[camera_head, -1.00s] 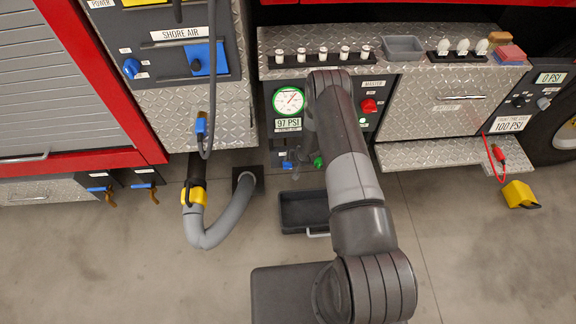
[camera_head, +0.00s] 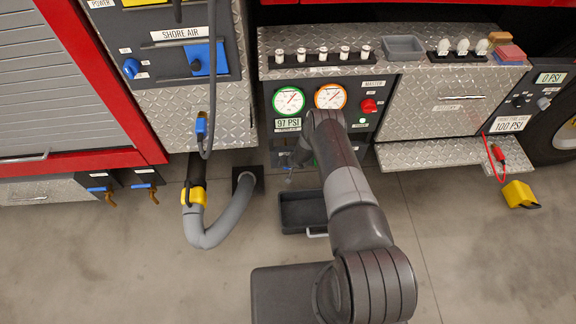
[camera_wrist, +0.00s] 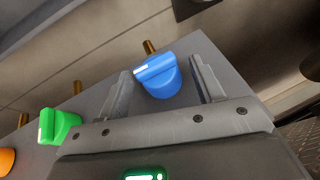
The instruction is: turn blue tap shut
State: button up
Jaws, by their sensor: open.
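The blue tap (camera_wrist: 158,76), a round knob with a raised grip bar and a white mark on one end, shows in the wrist view. My gripper (camera_wrist: 161,68) is open, with one finger on each side of the knob. A small gap shows beside each finger, and I cannot tell whether either touches. The grip bar lies slanted, its white mark toward the left finger. In the head view, my gripper is low at the pump panel, below the pressure gauges, and the blue tap cannot be made out clearly there.
A green tap (camera_wrist: 58,125) and an orange tap (camera_wrist: 6,160) sit to the left of the blue one. Brass stubs stick out behind the panel edge. In the head view, a black tray (camera_head: 303,212) lies on the floor below, and a grey hose (camera_head: 222,222) curves to the left.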

jog(key=shift+w+f, duration=0.1)
jog(key=shift+f, duration=0.2)
jog(key=shift+a, duration=0.1)
jog(key=c, duration=0.9)
